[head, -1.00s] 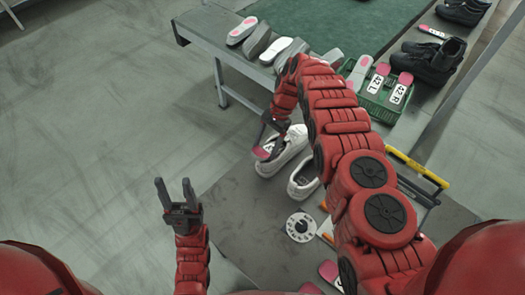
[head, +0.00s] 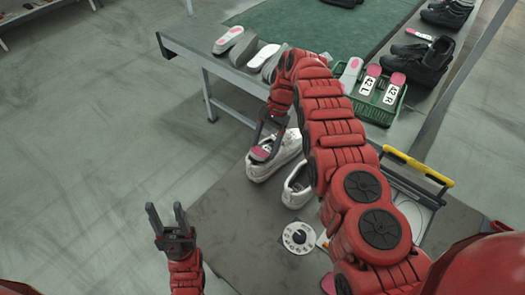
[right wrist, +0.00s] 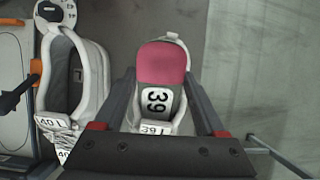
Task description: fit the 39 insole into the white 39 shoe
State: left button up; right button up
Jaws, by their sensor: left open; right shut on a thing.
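The 39 insole (right wrist: 160,65) has a pink heel and a white label reading 39. My right gripper (head: 266,140) is shut on it, with a finger on either side in the right wrist view. The insole lies over the opening of the white shoe (head: 286,152), which bears a 39 L tag (right wrist: 153,129). The insole's front end is hidden, and I cannot tell how deep it sits. In the head view the pink heel (head: 262,153) shows at the shoe's near end. My left gripper (head: 168,222) is open and empty, away to the lower left.
A second white shoe (right wrist: 94,85), tagged 40 L, stands beside it. A white dial-like disc (head: 300,237) and a yellow-handled item (head: 417,166) lie nearby. A green crate (head: 376,110) holds insoles labelled 42. More insoles and dark shoes (head: 425,62) are behind. Floor at left is clear.

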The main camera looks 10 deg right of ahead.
jog(key=shift+w+p, duration=0.1)
jog(key=shift+p, duration=0.65)
jog(key=p, duration=0.2)
jog(key=shift+f+h+p, duration=0.3)
jog(key=shift+f+p, duration=0.05)
jog(key=shift+f+t+p, duration=0.3)
jog(key=shift+f+p, duration=0.1)
jog(key=shift+p, duration=0.4)
jog(key=shift+f, duration=0.1)
jog(key=o, duration=1.3)
jog(key=shift+r, duration=0.2)
